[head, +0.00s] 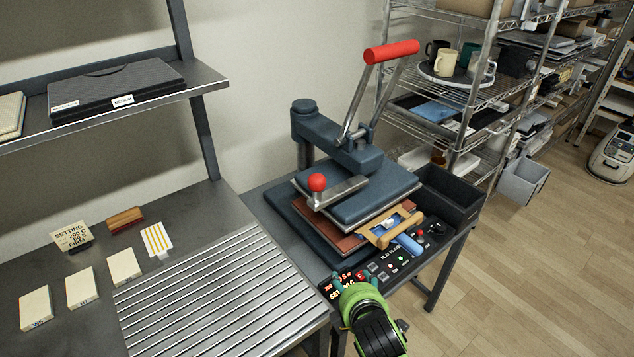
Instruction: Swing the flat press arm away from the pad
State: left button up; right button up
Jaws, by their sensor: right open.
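The flat press arm (350,155) is dark blue-grey and reaches forward from a post at the back left of the press. Its flat upper plate (375,192) lies over the reddish-brown pad (338,240). A red ball knob (317,182) stands on a metal bracket at the arm's front left. A long red handle (391,51) rises on metal levers above the arm. My right gripper (352,283), green and black, is open in front of the press by the control panel, apart from the knob. My left gripper is out of view.
A wooden-framed tool (392,228) and a blue item (408,244) lie at the press's front right. A black bin (448,195) stands on the right. The ribbed metal board (215,305) is on the left bench. A wire shelf with mugs stands behind.

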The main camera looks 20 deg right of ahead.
aim_at(319, 187)
jog(key=w+a+r+n+t, duration=0.1)
jog(key=w+r+n+t, duration=0.1)
jog(key=w+r+n, duration=0.1)
jog(key=w+a+r+n+t, duration=0.1)
jog(key=w+r+n+t, duration=0.1)
jog(key=w+r+n, duration=0.2)
jog(key=w+a+r+n+t, duration=0.1)
jog(key=w+r+n+t, duration=0.1)
jog(key=w+r+n, duration=0.2)
jog(key=shift+w+r+n+t, duration=0.1)
jog(key=shift+r+n+t, duration=0.1)
jog(key=shift+r+n, duration=0.7)
jog(key=shift+w+r+n+t, duration=0.15)
jog(key=shift+r+n, duration=0.35)
jog(key=shift+r, duration=0.75)
jog(key=shift+w+r, duration=0.15)
jog(key=shift+w, duration=0.15)
jog(key=w, duration=0.4)
jog(key=w+p, duration=0.1)
jog(key=w, duration=0.1)
jog(key=shift+d, duration=0.4)
grip_shut()
